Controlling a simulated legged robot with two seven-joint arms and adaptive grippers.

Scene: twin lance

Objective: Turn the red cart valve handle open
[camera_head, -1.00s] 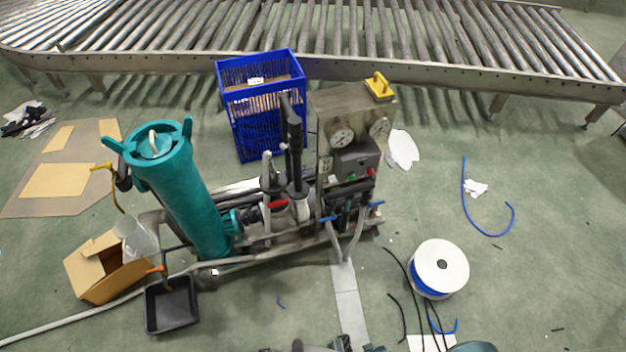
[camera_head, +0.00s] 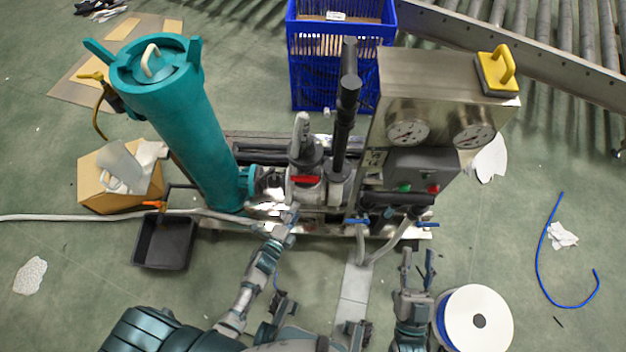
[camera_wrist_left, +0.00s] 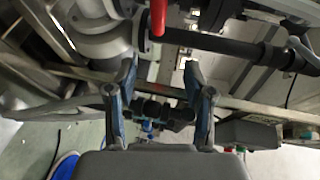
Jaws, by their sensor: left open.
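The red valve handle (camera_head: 305,179) sits on the grey pump and pipe assembly of the cart, between the teal cylinder (camera_head: 175,120) and the gauge panel. In the left wrist view the red handle (camera_wrist_left: 158,18) hangs at the top centre, beyond the fingertips. My left gripper (camera_head: 289,216) is in front of and below the handle, apart from it. In the wrist view my left gripper (camera_wrist_left: 161,72) is open and empty, its two blue-grey fingers spread. My right gripper (camera_head: 417,258) is at the lower right, fingers apart and empty, away from the handle.
The gauge panel box (camera_head: 445,85) with a yellow-handled block (camera_head: 497,72) stands right of the valve. A black tray (camera_head: 163,242) and cardboard box (camera_head: 95,185) lie left. A white-blue spool (camera_head: 478,320) is beside my right gripper. Blue crate (camera_head: 335,75) stands behind.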

